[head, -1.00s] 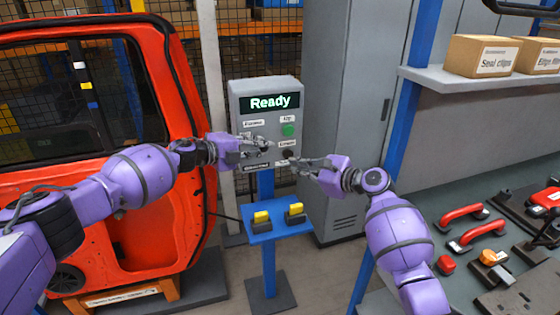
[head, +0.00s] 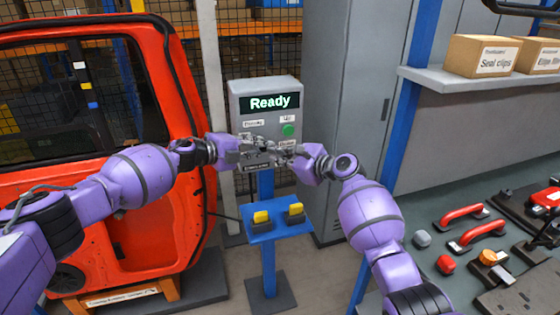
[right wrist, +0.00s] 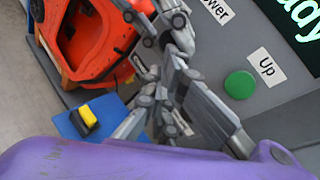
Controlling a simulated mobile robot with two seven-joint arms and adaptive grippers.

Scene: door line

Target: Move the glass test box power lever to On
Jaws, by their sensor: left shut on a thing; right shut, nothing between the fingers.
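The glass test box (head: 233,95) is a grey box on a blue post, with a lit "Ready" screen (head: 270,102). Its Power label (head: 254,123) is at the left of the panel; the label also shows in the right wrist view (right wrist: 217,10). The power lever is hidden behind my fingers, so its position cannot be read. My left gripper (head: 258,146) is shut on the lever, below that label. My right gripper (head: 283,153) is shut and empty at the lower right of the panel, close against the left fingers. A green button (head: 288,130) sits beside the Up label (right wrist: 266,68).
A blue stand with yellow-topped blocks (head: 262,217) is below the box. An orange car door (head: 170,235) stands left, a grey cabinet (head: 325,100) behind right. A bench with red handles (head: 463,214) and a shelf with cartons (head: 483,55) are at right.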

